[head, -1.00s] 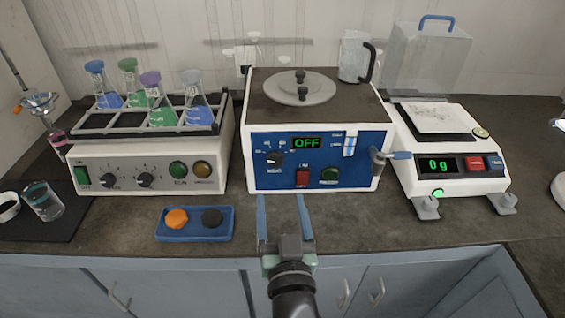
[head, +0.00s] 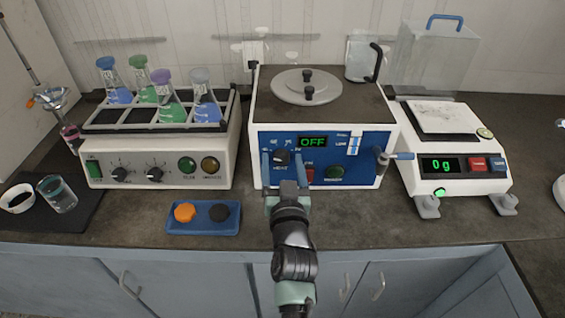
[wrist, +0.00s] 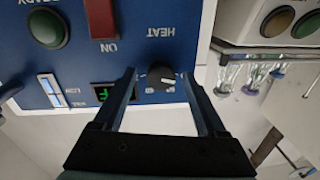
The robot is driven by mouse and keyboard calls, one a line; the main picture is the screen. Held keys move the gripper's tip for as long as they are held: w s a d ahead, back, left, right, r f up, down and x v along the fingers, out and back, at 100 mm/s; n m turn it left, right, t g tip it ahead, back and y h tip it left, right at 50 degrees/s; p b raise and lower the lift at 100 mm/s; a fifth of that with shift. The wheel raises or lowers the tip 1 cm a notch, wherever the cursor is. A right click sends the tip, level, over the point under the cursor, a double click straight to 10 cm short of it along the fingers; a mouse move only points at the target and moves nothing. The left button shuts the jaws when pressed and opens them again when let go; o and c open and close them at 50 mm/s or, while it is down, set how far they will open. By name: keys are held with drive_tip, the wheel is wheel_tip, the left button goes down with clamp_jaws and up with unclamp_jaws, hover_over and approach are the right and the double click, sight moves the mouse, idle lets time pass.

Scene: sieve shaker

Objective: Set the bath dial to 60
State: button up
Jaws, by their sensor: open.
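The bath (head: 390,110) is a white box with a blue front panel, and its green display (head: 312,142) reads OFF. The black bath dial (head: 282,157), marked HEAT, sits at the panel's left; its scale numbers are too small to read surely. My gripper (head: 282,154) is open in front of the panel, one finger either side of the dial. In the wrist view, which shows the panel upside down, the dial (wrist: 161,78) with a white mark lies between the fingertips (wrist: 159,74). I cannot tell whether they touch it.
A red switch (head: 308,170) and a green lamp (head: 334,172) sit right of the dial. A tap (head: 392,157) juts out at the panel's right. A shaker with flasks (head: 160,172) stands left, a balance (head: 455,180) right, and a blue tray (head: 203,228) in front.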

clamp_jaws()
idle(0.5)
drive_tip(key=m+b, duration=0.1)
drive_tip(key=m, duration=0.4)
drive_tip(key=shift+f, duration=0.1)
drive_tip(key=m, duration=0.4)
drive_tip(key=shift+a+m+t, duration=0.1)
drive_tip(key=shift+m+t, duration=0.2)
drive_tip(key=shift+m, duration=0.1)
drive_tip(key=m+p, duration=0.1)
drive_tip(key=m, duration=0.4)
drive_tip(key=shift+m+h, duration=0.4)
drive_tip(key=m+p, duration=0.1)
drive_tip(key=m, duration=0.4)
drive_tip(key=shift+h, duration=0.4)
